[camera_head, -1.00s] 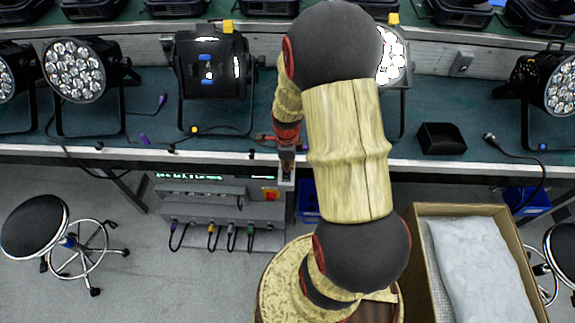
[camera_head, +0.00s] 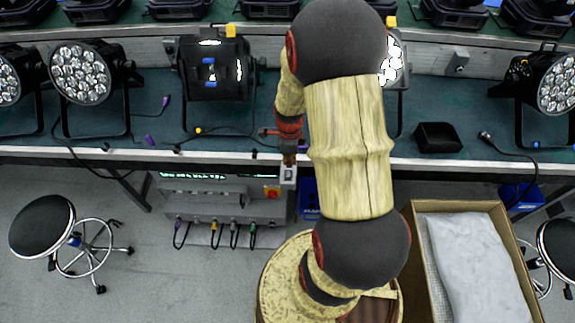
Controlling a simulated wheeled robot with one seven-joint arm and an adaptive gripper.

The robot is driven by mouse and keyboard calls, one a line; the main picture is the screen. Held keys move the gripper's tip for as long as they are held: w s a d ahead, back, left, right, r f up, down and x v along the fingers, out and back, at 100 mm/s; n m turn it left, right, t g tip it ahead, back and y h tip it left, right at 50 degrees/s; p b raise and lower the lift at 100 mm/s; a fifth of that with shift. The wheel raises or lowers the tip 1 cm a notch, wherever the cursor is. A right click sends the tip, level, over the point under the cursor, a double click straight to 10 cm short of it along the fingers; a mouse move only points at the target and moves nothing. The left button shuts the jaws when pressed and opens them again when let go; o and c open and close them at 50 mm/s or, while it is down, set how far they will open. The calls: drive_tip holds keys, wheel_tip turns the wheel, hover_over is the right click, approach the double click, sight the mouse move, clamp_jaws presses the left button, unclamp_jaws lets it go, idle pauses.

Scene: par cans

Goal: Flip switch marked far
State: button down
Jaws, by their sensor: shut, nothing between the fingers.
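My gripper (camera_head: 289,157) points down at the bench's front edge, with its fingers shut and nothing seen between them. A small pale switch plate (camera_head: 289,174) is just below the fingertips at the bench front; I cannot tell whether they touch it. A red and yellow switch (camera_head: 271,191) sits on the grey power unit to the lower left of the gripper. No marking reading "far" is legible, and the lever positions are too small to tell.
The grey power unit (camera_head: 218,205) with several plugged cables hangs under the bench (camera_head: 225,118). Par cans (camera_head: 82,74) and a black lamp housing (camera_head: 215,68) stand on the bench. A black open box (camera_head: 437,138), a carton (camera_head: 422,290) and a stool (camera_head: 42,226) are nearby.

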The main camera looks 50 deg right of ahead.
sight(291, 176)
wheel_tip(291, 176, up, 10)
drive_tip(key=w+d+p, duration=0.1)
drive_tip(key=p, duration=0.1)
drive_tip(key=shift+r, duration=0.15)
idle(0.5)
drive_tip(key=s+a+r+n+t, duration=0.2)
drive_tip(key=s+a+r+n, duration=0.2)
drive_tip(key=a+r+n, duration=0.8)
drive_tip(key=s+a+r+n+t, duration=0.3)
drive_tip(key=s+a+r+n, duration=0.1)
drive_tip(key=a+r+n, duration=0.9)
drive_tip(key=n, duration=0.2)
drive_tip(key=shift+s+a+n, duration=0.2)
drive_tip(key=shift+a+n, duration=0.1)
drive_tip(key=shift+n, duration=0.1)
